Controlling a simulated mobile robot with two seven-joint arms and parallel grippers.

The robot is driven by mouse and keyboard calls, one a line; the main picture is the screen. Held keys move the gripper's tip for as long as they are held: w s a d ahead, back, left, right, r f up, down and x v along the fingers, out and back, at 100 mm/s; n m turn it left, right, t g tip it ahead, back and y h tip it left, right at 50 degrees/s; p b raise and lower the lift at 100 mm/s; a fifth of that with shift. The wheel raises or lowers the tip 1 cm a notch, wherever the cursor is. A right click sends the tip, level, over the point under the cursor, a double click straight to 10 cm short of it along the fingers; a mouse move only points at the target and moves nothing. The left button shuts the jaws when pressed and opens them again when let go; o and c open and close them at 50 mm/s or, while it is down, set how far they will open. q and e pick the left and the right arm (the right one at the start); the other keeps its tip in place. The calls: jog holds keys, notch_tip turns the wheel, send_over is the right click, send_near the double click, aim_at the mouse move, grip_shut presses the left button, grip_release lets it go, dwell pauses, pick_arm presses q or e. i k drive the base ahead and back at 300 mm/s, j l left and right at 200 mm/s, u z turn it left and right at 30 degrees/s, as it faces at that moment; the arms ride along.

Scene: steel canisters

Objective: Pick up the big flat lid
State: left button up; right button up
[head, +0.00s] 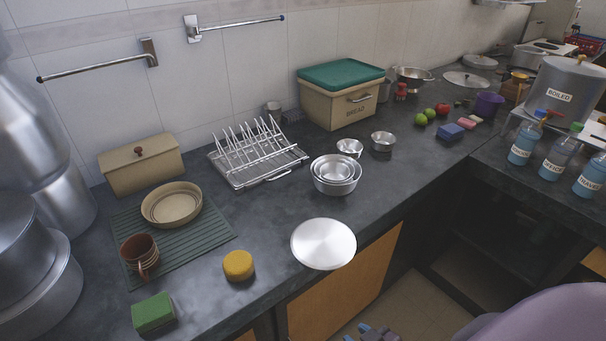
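A big flat round lid (323,243), shiny silver, lies at the front edge of the dark counter, just in front of the stacked steel bowls. Its front rim reaches the counter edge and seems to stick out a little. Nothing covers it.
Steel bowls (336,176) stand behind the lid, and a yellow round sponge (238,265) lies to its left. A dish rack (259,155) and bread box (341,97) stand farther back. Other lids (468,79) lie far right. Counter right of the lid is clear.

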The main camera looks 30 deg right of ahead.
aim_at(319, 244)
jog(key=k+l+z, duration=0.1)
jog(key=z, duration=0.3)
jog(key=l+z, duration=0.25)
jog(key=z, duration=0.15)
